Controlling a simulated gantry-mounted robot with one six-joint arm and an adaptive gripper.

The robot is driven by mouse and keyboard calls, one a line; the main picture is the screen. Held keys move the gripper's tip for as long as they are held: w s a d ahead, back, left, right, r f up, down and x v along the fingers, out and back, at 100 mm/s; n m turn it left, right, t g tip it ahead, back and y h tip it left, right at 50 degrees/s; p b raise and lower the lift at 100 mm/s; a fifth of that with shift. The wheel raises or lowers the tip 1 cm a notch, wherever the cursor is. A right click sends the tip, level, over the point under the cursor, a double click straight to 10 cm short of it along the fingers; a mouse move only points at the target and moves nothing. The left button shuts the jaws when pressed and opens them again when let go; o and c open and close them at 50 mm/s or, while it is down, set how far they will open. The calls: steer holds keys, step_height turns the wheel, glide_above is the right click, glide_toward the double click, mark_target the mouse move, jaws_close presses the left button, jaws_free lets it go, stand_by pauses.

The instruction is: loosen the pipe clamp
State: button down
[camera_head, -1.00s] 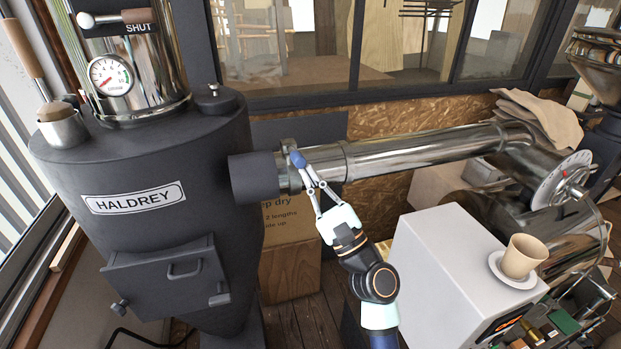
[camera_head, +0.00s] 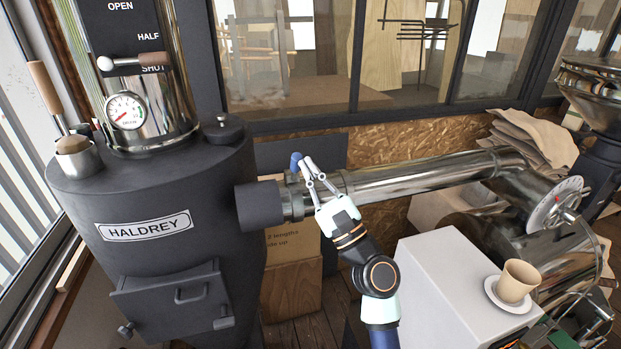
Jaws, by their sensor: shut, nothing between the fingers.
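The pipe clamp (camera_head: 294,201) is a metal band around the shiny pipe, just right of the roaster's dark outlet stub. Its lever has a blue grip (camera_head: 296,160) that stands up, nearly upright, above the band. My gripper (camera_head: 308,167) is at the clamp from the front right, its pale fingers up over the pipe. The fingers are shut and empty, just right of the blue grip. I cannot tell whether they touch it. The fingers partly cover the pipe beside the clamp.
The dark HALDREY roaster (camera_head: 158,200) stands left of the clamp. A white cabinet (camera_head: 452,285) with a cup (camera_head: 517,281) on a saucer stands close to my arm's right. Cardboard boxes (camera_head: 290,243) sit under the pipe.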

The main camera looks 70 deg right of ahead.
steer(key=s+a+r+p, duration=0.1)
steer(key=s+a, duration=0.5)
steer(key=s, duration=0.5)
steer(key=shift+s+r, duration=0.25)
steer(key=shift+a, duration=0.1)
steer(key=w+a+f+n+g+y+p, duration=0.1)
steer(key=w+a+f+n+y, duration=0.25)
steer(key=w+a+n, duration=0.35)
steer(key=w+a+f+n+g+y+p, duration=0.1)
steer(key=w+a+f+n+g+y, duration=0.15)
steer(key=w+a+n+y, duration=0.5)
steer(key=w+a+f+n+y, duration=0.1)
steer(key=w+a+f+n, duration=0.25)
steer(key=a+n, duration=0.4)
steer(key=s+a+f+n+g+p, duration=0.1)
steer(key=a+f+n+g, duration=0.2)
steer(key=a+n, duration=0.3)
steer(key=s+a+f+n+g+p, duration=0.1)
steer(key=a+f+n+g, duration=0.3)
steer(key=a, duration=0.8)
step_height(320, 180, down, 2)
steer(key=shift+s+f+n, duration=0.1)
steer(key=shift+s+n, duration=0.25)
steer(key=shift+n, duration=0.65)
